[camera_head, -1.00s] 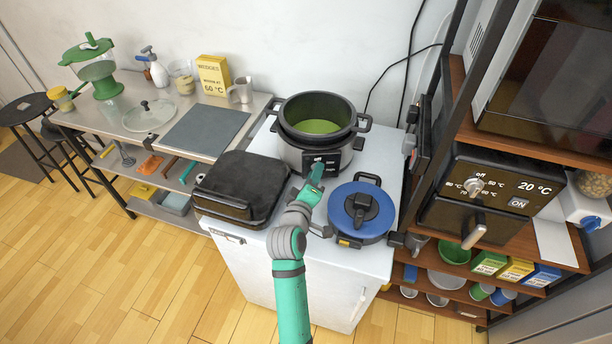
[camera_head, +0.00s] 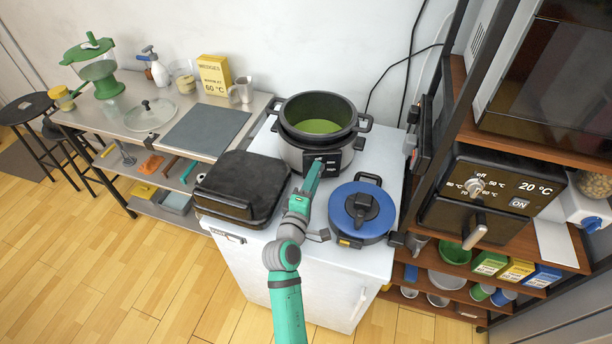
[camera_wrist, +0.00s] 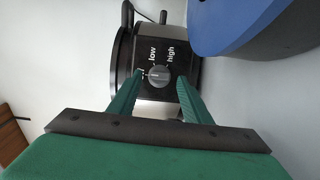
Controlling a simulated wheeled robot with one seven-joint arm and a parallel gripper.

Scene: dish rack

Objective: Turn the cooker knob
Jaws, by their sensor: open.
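The cooker (camera_head: 318,130) is a dark pot with green contents, standing open on the white cabinet top. Its black front panel faces me. In the wrist view its small grey knob (camera_wrist: 158,75) sits on the panel, with the words "low" and "high" beside it. My gripper (camera_wrist: 152,95) is open, its two green fingers pointing at the panel, one on each side of the knob's line. The knob shows between the fingers, just beyond their tips. Contact cannot be told. In the head view my gripper (camera_head: 313,170) is in front of the panel and hides much of it.
A black lidded appliance (camera_head: 240,185) stands left of my gripper. A blue-lidded pot (camera_head: 361,210) stands close on the right, and its blue lid also shows in the wrist view (camera_wrist: 235,25). A shelf with an oven (camera_head: 490,195) is farther right.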

